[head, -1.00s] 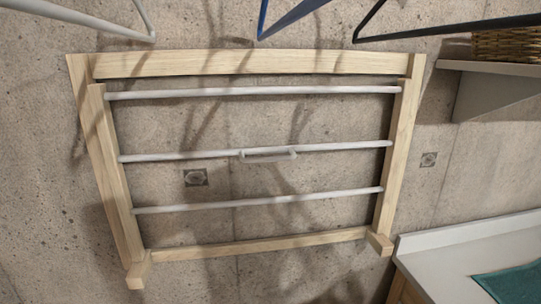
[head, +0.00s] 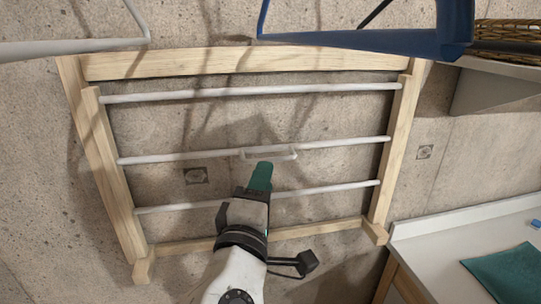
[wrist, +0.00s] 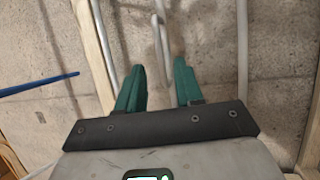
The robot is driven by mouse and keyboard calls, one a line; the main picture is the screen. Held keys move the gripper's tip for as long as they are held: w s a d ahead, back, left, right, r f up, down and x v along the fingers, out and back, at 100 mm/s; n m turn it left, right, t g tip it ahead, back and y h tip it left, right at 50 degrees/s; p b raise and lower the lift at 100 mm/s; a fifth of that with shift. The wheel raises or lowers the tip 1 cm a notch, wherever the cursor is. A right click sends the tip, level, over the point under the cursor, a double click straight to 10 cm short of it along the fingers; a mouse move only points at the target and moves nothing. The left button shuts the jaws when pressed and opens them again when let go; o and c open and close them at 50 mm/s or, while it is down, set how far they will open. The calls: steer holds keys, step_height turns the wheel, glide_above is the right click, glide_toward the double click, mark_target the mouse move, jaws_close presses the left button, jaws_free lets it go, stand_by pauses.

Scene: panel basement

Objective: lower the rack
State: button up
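The rack (head: 245,63) is a pale wooden frame with white cross bars against the concrete wall, folded up close to it. A small white handle (head: 268,155) sits at the middle of its centre bar. My gripper (head: 263,165) has green fingers and reaches up from below, its tips by the handle in the head view. In the wrist view, my gripper (wrist: 157,72) is open, its two fingers apart with nothing between them. The handle (wrist: 160,38) shows just beyond the fingertips, roughly in line with the gap. I cannot tell how near it is in depth.
Blue (head: 365,40) and white (head: 75,46) hangers hang at the top, in front of the frame's upper edge. A shelf with a wicker basket (head: 508,40) is at the upper right. A counter with a teal cloth (head: 508,274) is at the lower right.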

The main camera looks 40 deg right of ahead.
mark_target(271, 160)
steer(key=p+x, duration=0.1)
steer(key=x, duration=0.5)
steer(key=shift+w+d+r, duration=0.1)
steer(key=shift+w+d, duration=0.1)
steer(key=shift+d, duration=0.15)
steer(key=shift+c, duration=0.3)
jaws_close()
